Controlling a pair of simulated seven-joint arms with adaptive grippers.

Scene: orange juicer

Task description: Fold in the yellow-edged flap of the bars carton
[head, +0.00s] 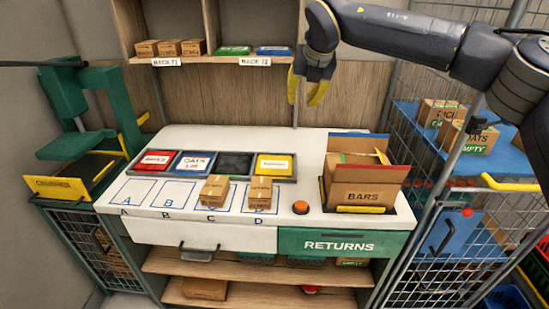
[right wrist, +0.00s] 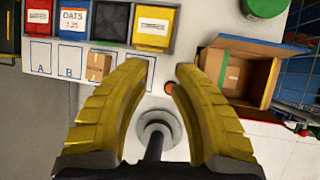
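The bars carton (head: 362,193) stands open in a recess at the counter's right end, labelled BARS. A blue-edged flap stands up at its back and a red-edged flap rises at its front. A short yellow edge (head: 383,156) shows at the right of the opening; how far that flap is folded is hard to tell. The carton (right wrist: 238,75) also shows in the right wrist view, right of the fingers. My right gripper (head: 309,94) is open and empty, above the counter and left of and above the carton. My left gripper is not in view.
Small boxes (head: 215,190) stand on marked squares C and D. Coloured bins (head: 234,164) line the counter's back. A wire cage with a blue shelf (head: 409,113) stands right. A green crusher (head: 77,110) stands left.

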